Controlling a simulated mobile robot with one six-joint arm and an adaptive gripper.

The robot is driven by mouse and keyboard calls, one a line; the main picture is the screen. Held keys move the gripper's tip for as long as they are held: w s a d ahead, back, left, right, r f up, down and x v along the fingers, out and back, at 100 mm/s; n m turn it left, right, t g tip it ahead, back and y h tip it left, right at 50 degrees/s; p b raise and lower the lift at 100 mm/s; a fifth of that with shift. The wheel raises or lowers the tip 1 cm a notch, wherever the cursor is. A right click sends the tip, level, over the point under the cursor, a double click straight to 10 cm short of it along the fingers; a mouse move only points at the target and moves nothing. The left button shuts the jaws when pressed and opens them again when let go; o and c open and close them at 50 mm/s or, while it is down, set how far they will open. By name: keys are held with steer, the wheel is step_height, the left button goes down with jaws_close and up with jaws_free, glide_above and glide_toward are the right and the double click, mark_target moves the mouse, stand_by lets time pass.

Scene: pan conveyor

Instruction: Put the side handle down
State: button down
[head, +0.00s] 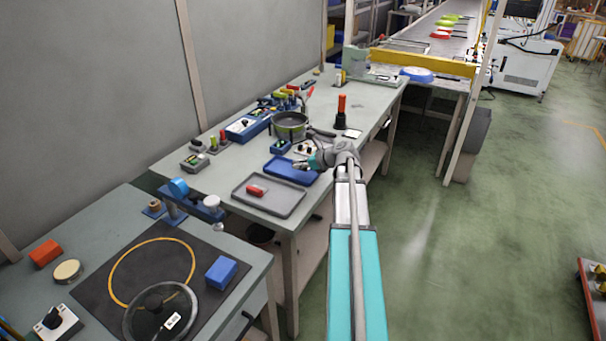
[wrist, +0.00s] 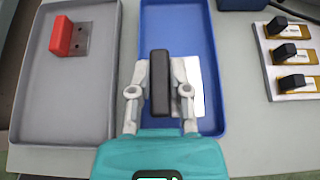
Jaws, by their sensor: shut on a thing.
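The side handle, a black rounded bar (wrist: 160,82), stands lengthwise between the two fingers of my gripper (wrist: 160,92) in the wrist view. My gripper is shut on it. Both are over the blue tray (wrist: 178,22); whether the handle touches the tray floor I cannot tell. A whitish, shiny flat patch (wrist: 198,88) shows behind the handle and the right finger. In the head view my gripper (head: 308,163) is at the right part of the blue tray (head: 287,177), and the handle is too small to make out clearly.
A grey tray (wrist: 62,108) with a red block on a metal plate (wrist: 66,37) lies left of the blue tray. Several black pieces on yellow-and-white cards (wrist: 298,82) lie to the right. A pan (head: 290,122) and a red-topped post (head: 341,110) stand farther back on the bench.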

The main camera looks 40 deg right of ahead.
steer(key=shift+w+d+f+b, duration=0.25)
steer(key=shift+w+f+b, duration=0.15)
steer(key=shift+f+b, duration=1.6)
steer(key=shift+f, duration=0.15)
steer(key=c, duration=0.9)
jaws_free()
steer(key=shift+o, duration=0.2)
steer(key=shift+r, duration=0.2)
